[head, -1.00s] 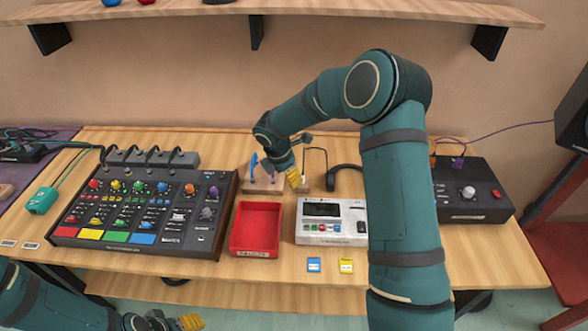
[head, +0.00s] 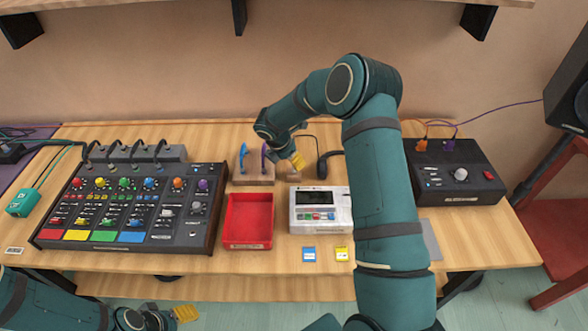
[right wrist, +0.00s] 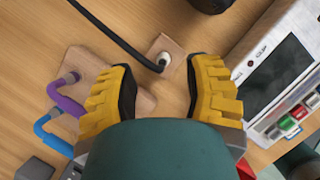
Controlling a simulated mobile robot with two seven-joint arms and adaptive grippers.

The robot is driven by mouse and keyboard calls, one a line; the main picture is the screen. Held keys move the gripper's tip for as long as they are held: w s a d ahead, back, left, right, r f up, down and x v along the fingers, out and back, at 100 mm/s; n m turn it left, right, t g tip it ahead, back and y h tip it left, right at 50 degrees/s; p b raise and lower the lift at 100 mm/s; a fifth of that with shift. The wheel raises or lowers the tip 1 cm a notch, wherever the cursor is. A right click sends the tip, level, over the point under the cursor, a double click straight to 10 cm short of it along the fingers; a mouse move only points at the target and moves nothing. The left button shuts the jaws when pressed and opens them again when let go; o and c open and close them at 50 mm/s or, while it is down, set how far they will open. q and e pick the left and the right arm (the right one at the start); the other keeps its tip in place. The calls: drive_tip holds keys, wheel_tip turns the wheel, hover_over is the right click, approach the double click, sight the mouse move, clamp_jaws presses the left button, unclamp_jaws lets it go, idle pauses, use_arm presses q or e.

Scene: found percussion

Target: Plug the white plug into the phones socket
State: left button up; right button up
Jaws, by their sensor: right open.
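The white plug (right wrist: 162,61) stands in a small wooden block (right wrist: 167,46), with a black cable running from it to the upper left in the right wrist view. My right gripper (right wrist: 162,88) is open and empty, its yellow fingers to either side of and just short of the plug. In the head view the right gripper (head: 297,161) is over the small block and mostly hides the plug. My left gripper (head: 186,313) is low in front of the table; its jaw opening is unclear. No socket label is readable; a small pale round spot (head: 192,236) shows on the mixer's front right.
A larger wooden block (head: 252,177) holds blue and purple bent pieces. The mixer (head: 215,225), red tray (head: 229,242), pale sampler (head: 300,228) and black box (head: 470,198) crowd the table. Black headphones (head: 322,168) lie beside the small block.

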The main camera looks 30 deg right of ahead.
sight(294, 172)
drive_tip(key=x, duration=0.4)
drive_tip(key=shift+s+a, duration=0.2)
drive_tip(key=shift+a, duration=0.05)
drive_tip(key=shift+d+f, duration=0.2)
drive_tip(key=shift+f, duration=0.1)
clamp_jaws()
